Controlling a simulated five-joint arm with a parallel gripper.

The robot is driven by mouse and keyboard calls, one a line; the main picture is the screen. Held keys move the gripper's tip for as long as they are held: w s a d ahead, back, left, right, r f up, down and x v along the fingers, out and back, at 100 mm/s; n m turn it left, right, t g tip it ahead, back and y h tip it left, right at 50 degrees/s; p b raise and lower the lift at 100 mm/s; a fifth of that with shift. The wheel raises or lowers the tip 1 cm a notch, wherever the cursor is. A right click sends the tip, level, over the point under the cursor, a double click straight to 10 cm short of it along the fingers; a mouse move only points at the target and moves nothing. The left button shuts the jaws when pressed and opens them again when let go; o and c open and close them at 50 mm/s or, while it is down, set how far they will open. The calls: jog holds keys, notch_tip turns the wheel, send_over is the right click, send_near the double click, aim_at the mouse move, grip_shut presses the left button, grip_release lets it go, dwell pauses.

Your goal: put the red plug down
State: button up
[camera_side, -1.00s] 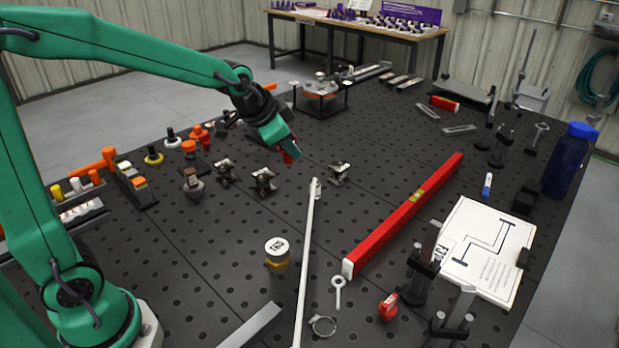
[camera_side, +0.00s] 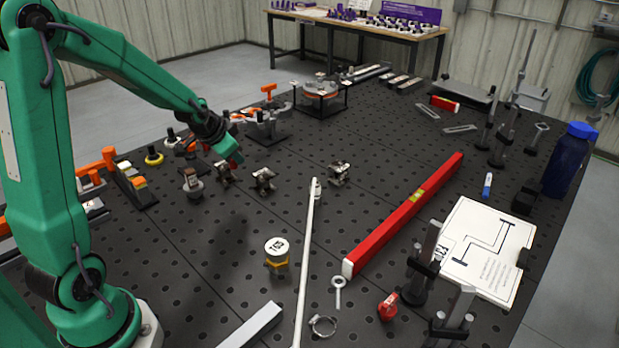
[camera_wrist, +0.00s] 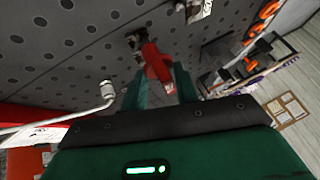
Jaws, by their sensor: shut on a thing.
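The red plug (camera_wrist: 155,63) is between the fingertips of my gripper (camera_wrist: 160,78) in the wrist view. My gripper is shut on it. In the side view my gripper (camera_side: 235,160) is above the left part of the table, by two small metal fittings. Only a sliver of red shows at its tip there; the rest of the plug is hidden by the fingers. The plug appears held above the table, but I cannot tell the exact gap.
The perforated black table (camera_side: 215,270) has free room at its front left. Metal fittings (camera_side: 263,181) stand near my gripper. A long white rod (camera_side: 306,255) and a red level (camera_side: 405,215) lie to the right.

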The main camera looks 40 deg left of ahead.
jog(key=shift+n+y, duration=0.4)
jog(key=shift+n, duration=0.2)
jog(key=shift+s+a+f, duration=0.5)
jog(key=shift+a+f, duration=0.5)
jog(key=shift+f, duration=0.25)
jog(key=shift+s+a+f, duration=0.55)
jog(key=shift+a+f, duration=0.45)
jog(key=shift+f, duration=0.3)
jog(key=shift+s+a+f, duration=0.5)
jog(key=shift+a+f, duration=0.5)
jog(key=shift+f, duration=0.25)
jog(key=shift+f, duration=1.8)
jog(key=shift+f, duration=0.15)
jog(key=o, duration=1)
jog(key=shift+r, duration=0.25)
